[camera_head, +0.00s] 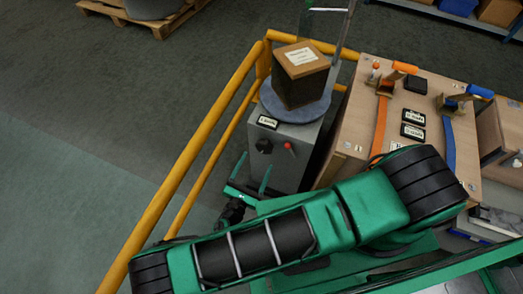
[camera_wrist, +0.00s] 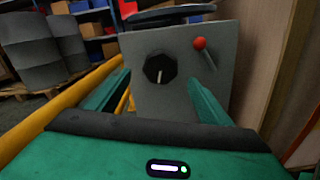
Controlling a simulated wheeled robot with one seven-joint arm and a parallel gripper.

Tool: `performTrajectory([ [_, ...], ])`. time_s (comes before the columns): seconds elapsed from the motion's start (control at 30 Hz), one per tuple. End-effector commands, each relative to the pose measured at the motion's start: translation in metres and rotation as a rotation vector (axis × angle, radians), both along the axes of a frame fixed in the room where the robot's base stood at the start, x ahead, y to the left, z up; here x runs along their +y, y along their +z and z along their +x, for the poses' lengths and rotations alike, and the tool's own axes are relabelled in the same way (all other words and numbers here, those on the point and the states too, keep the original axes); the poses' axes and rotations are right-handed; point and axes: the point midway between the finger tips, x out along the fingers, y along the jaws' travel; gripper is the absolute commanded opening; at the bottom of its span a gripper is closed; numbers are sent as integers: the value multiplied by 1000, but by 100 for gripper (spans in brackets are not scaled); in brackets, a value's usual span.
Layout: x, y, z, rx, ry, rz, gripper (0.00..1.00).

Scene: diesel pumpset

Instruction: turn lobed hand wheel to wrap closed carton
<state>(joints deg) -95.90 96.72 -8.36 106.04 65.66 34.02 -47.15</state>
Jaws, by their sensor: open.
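The lobed hand wheel (camera_wrist: 160,68) is a black knob with a white pointer mark on the grey front panel of a machine. It also shows in the head view (camera_head: 264,146), left of a red-tipped lever (camera_head: 289,147). The closed carton (camera_head: 301,72) stands on a round grey turntable (camera_head: 292,113) on top of the machine; dark wrap covers its sides. My gripper (camera_head: 250,176) is open and empty in front of the panel. In the wrist view its two green fingers (camera_wrist: 158,97) stand apart, left and right of the wheel. They look short of it, with no contact visible.
Yellow rails (camera_head: 200,150) run along the left of the machine. A wooden bench (camera_head: 350,122) with orange and blue strapping tools stands close on the right. In the wrist view the red-knobbed lever (camera_wrist: 201,47) is close to the wheel. Open floor (camera_head: 80,120) lies beyond the rails.

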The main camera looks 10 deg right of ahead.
Motion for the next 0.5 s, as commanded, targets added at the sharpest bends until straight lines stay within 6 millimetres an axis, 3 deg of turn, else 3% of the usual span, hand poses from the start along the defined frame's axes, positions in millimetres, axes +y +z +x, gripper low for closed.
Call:
performTrajectory([
  [0.3, -30, 0, 43, 1, -3, 0, 74],
  [0.5, -37, 0, 55, 1, -2, 2, 74],
])
